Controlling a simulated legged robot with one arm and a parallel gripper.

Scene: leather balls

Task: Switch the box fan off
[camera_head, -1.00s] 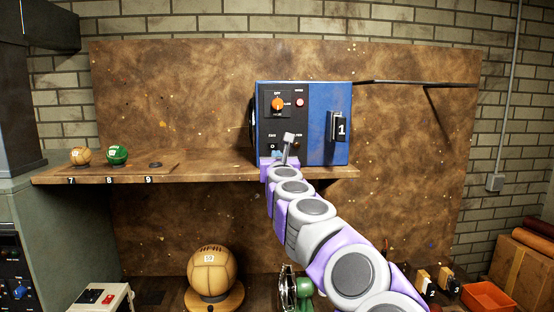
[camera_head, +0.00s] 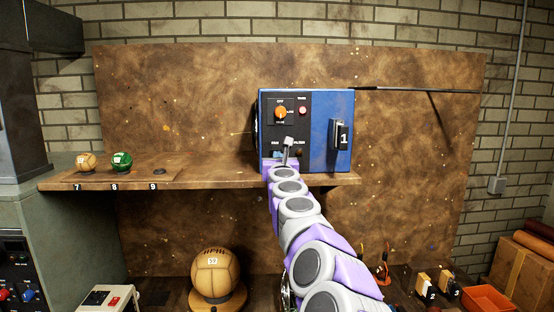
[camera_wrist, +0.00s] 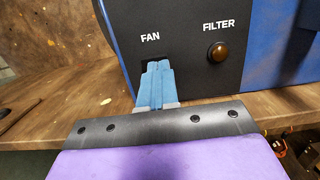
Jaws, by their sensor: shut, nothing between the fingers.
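The box fan is a blue box (camera_head: 328,105) with a dark control panel (camera_head: 291,98) on its left front, standing on a wooden shelf. In the wrist view the panel carries a FAN label with a dark switch (camera_wrist: 147,59) below it. My gripper (camera_wrist: 157,66) is shut and empty, its blue fingertips right in front of that switch and covering most of it. I cannot tell whether they touch it or which way the switch is set. In the head view my gripper (camera_head: 279,155) is at the panel's lower left.
A brown FILTER button (camera_wrist: 217,52) sits right of the FAN switch. An orange knob (camera_head: 281,112) and red button (camera_head: 303,110) are higher on the panel. A black handle marked 1 (camera_head: 342,138) is at right.

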